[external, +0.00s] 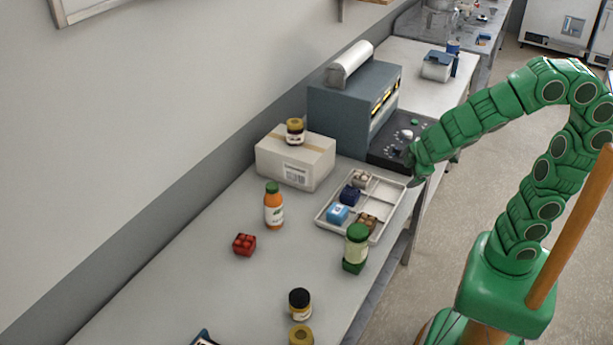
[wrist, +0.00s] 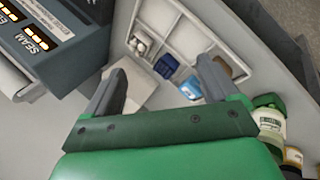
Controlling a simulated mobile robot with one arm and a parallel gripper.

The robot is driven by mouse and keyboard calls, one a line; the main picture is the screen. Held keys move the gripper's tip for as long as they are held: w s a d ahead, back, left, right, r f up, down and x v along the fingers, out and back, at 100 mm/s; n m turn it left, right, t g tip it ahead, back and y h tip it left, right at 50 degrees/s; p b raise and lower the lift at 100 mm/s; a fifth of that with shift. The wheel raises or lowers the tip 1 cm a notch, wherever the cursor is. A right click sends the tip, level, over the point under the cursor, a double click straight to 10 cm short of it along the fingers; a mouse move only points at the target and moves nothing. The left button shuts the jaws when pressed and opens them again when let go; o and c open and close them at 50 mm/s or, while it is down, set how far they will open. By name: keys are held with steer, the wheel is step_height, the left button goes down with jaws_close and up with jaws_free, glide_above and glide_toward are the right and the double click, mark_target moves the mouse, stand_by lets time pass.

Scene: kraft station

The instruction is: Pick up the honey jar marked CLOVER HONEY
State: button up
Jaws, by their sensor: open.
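Several small jars are in the external view, and I cannot read CLOVER HONEY on any. My gripper (external: 415,172) is at the bench's right edge, beside the tray. In the wrist view my gripper (wrist: 160,86) has its fingers wide apart with nothing held. A green-lidded jar (wrist: 271,124) shows at the right there.
A compartment tray (external: 325,217) holds several small items. An orange bottle (external: 273,208), a red block (external: 244,244) and a green-lidded jar (external: 356,243) stand nearby. A grey machine (external: 345,112) is behind the box. The bench left of the red block is clear.

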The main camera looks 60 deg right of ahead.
steer(key=w+a+n+t+y, duration=0.1)
steer(key=w+a+n+t, duration=0.3)
steer(key=w+a+n, duration=0.5)
steer(key=w+a+n+t, duration=0.4)
steer(key=a+n, duration=0.4)
steer(key=a, duration=0.3)
steer(key=n+y, duration=0.8)
steer(key=n, duration=0.7)
glide_toward(303, 296)
steer(key=w+f, duration=0.1)
steer(key=w, duration=0.2)
steer(key=shift+a+f, duration=0.25)
steer(key=shift+a, duration=0.05)
steer(key=shift+a+x, duration=0.1)
steer(key=shift+x, duration=1.8)
steer(key=shift+a+x, duration=0.15)
steer(key=shift+x, duration=1.75)
steer(key=shift+r, duration=0.1)
steer(key=c, duration=1.3)
